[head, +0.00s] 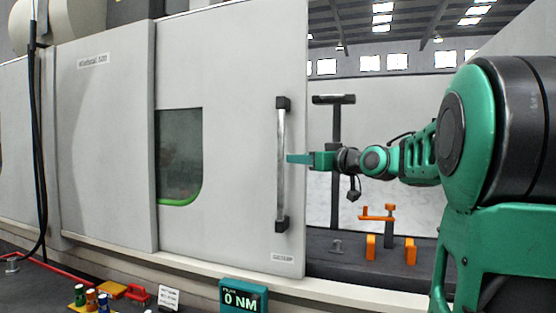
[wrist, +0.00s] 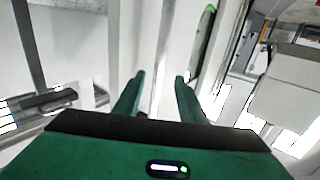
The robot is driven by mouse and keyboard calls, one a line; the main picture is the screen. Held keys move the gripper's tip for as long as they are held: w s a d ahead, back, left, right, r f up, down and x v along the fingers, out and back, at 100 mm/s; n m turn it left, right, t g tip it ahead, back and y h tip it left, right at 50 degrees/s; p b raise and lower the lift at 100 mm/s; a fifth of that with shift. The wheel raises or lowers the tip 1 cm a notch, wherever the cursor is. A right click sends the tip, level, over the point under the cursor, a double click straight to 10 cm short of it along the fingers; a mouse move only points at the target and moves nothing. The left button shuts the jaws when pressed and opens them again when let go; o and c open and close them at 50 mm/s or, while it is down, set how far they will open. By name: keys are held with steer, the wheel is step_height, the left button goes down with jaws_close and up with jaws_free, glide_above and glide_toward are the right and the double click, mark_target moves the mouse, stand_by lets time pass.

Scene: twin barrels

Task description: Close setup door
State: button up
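The pale grey sliding door (head: 225,235) of the machine stands partly open, with an opening to its right. It has a dark window with a green lower edge and a vertical bar handle (head: 281,165) with black end mounts near its right edge. My green gripper (head: 290,158) is at mid-height of the handle, its tips at the bar's right side; contact cannot be told. In the wrist view its two fingers (wrist: 157,80) are apart, with pale surfaces between and beyond them. Whether the bar lies between the fingers is unclear.
Inside the opening are orange clamps (head: 371,247) on a dark bed and a dark post (head: 336,150). A fixed grey panel (head: 100,150) is left of the door. A teal display reading 0 NM (head: 243,298) and small coloured items (head: 92,297) are in front, below the door.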

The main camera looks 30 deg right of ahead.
mark_target(283, 155)
steer(key=w, duration=1)
steer(key=shift+w+a+r, duration=0.25)
steer(key=shift+w+a, duration=0.15)
jaws_close()
